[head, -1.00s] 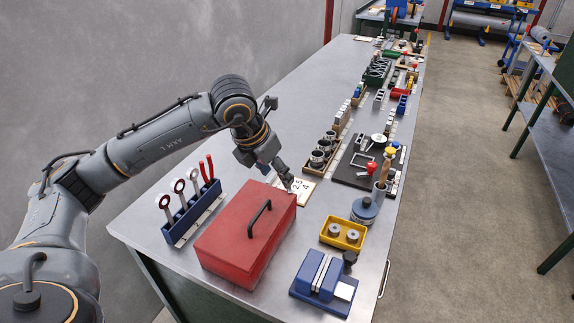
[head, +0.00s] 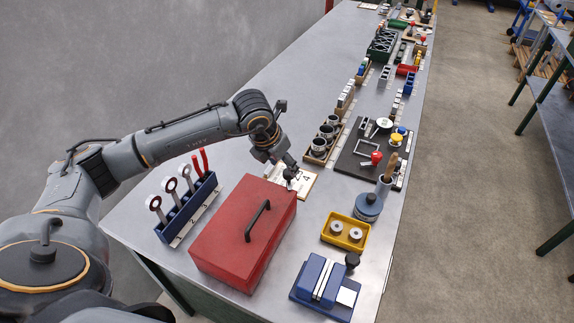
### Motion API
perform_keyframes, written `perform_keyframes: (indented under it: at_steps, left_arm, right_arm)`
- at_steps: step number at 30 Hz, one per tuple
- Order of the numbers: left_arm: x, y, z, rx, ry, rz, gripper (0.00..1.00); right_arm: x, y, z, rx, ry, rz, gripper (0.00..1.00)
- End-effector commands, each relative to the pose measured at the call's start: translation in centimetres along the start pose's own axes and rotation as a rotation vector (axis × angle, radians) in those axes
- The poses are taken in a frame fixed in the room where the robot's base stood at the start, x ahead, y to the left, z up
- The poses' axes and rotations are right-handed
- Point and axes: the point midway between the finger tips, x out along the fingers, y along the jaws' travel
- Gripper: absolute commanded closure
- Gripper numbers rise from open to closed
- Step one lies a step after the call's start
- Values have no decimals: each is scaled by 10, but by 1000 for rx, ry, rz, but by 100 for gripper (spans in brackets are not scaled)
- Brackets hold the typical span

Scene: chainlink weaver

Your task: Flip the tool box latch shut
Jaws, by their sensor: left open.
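The red tool box (head: 228,240) stands on the near end of the metal bench, with its lid down and a black handle on top. I cannot make out its latch in this view. My left gripper (head: 291,178) is open and hangs just beyond the box's far right corner, over a pale numbered card (head: 303,183). I cannot tell whether it touches the card or the box. My right gripper is not in view.
A blue rack (head: 190,213) with gauges and red-handled pliers stands left of the box. A yellow tray (head: 345,231), a blue vise-like block (head: 325,288) and a round blue container (head: 368,207) stand to the right. Several parts line the bench (head: 285,105) behind.

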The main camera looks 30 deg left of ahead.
Motion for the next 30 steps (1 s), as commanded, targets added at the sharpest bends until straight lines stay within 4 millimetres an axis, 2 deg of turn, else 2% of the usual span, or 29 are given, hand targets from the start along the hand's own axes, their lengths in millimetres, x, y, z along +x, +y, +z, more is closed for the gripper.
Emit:
perform_keyframes:
  at_steps: [3,8,19,20,27,30]
  left_arm:
    - [19,-1,0,0,3,-1,48]
    - [37,0,0,0,2,-1,48]
    - [45,0,0,1,-1,0,48]
    - [45,0,0,1,-1,0,50]
    - [44,0,0,0,-1,-1,99]
    - [44,0,0,1,-1,-1,100]
  right_arm:
    - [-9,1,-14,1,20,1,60]
    - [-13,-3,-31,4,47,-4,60]
    - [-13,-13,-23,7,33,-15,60]
    - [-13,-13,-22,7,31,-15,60]
    - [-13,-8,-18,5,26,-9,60]
    - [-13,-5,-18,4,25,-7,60]
